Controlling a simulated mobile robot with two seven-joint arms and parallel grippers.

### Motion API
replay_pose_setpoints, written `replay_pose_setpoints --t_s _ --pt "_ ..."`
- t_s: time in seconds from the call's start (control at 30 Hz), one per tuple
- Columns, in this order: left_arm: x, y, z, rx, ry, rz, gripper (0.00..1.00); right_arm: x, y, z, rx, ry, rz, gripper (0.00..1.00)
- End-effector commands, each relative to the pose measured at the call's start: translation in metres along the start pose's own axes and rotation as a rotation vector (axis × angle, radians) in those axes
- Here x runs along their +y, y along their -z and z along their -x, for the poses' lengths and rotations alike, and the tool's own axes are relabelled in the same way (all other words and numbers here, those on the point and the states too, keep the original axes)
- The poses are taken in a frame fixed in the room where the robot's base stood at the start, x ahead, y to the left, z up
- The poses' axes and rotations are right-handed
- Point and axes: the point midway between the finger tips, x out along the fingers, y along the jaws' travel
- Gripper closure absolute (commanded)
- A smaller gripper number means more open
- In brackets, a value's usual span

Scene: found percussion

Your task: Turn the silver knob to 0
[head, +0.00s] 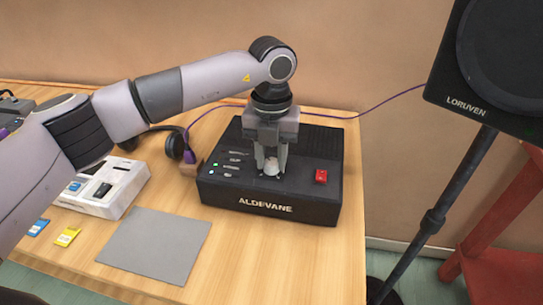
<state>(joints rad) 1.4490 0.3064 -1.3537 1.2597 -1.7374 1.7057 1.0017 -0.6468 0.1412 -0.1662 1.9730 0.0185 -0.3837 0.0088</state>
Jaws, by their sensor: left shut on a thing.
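The silver knob (271,168) stands on the top of a black box (318,208) labelled ALDEVANE, near its middle. My left gripper (271,166) points straight down over the box and is shut on the knob, with a finger on either side of it. The knob's upper part and any pointer on it are partly hidden by the fingers. The scale marks around the knob are too small to read, so I cannot tell which number it points to. My right gripper is not in view.
A red switch (321,176) sits right of the knob. Left are a white box (103,187), dark headphones (174,147) and yellow (68,236) and blue (38,227) cards. A grey mat (155,245) lies in front. A LORUVEN speaker (493,60) stands right of the table.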

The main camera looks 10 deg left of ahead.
Motion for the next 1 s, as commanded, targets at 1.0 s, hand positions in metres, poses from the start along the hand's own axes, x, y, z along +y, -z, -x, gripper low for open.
replay_pose_setpoints --t_s 1.0 --pt "0.0002 -0.0012 0.0016 -0.004 0.003 0.968 0.98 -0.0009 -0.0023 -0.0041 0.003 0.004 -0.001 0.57"
